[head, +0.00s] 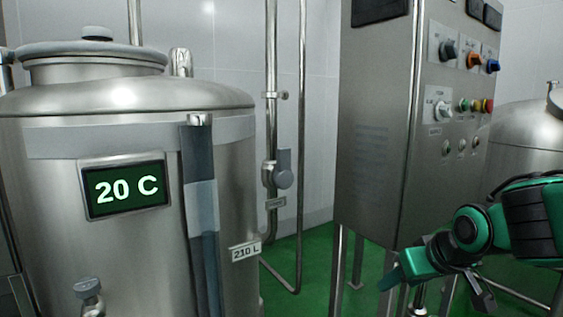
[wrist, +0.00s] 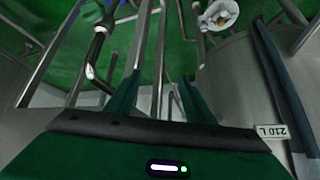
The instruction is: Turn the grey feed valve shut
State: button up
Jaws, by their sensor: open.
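A grey valve (head: 283,168) sits on the vertical steel pipe between the tank and the control cabinet in the head view. Its flat grey handle stands upright, in line with the pipe, above a round hub. A small label hangs below it, too small to read. My gripper (head: 436,297) is at the lower right, in front of the cabinet's legs, well apart from this valve. In the wrist view my gripper (wrist: 160,90) has its two green fingers spread, with nothing held between them. I cannot tell for sure whether the valve shows in the wrist view.
The steel tank (head: 120,240) fills the left, with a "20 C" display (head: 126,190), a "210 L" label (head: 245,251) and a small grey-topped fitting (head: 88,292) low down. The control cabinet (head: 378,130) stands right of the pipe. Green floor (head: 315,270) shows between them.

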jog(key=w+a+r+n+t+y, duration=0.2)
jog(key=w+a+r+t+y, duration=0.15)
jog(key=w+a+r, duration=0.5)
jog(key=n+t+y, duration=0.3)
jog(key=t+y, duration=0.1)
jog(key=y, duration=0.1)
send_near(286, 158)
jog(key=x, duration=1.1)
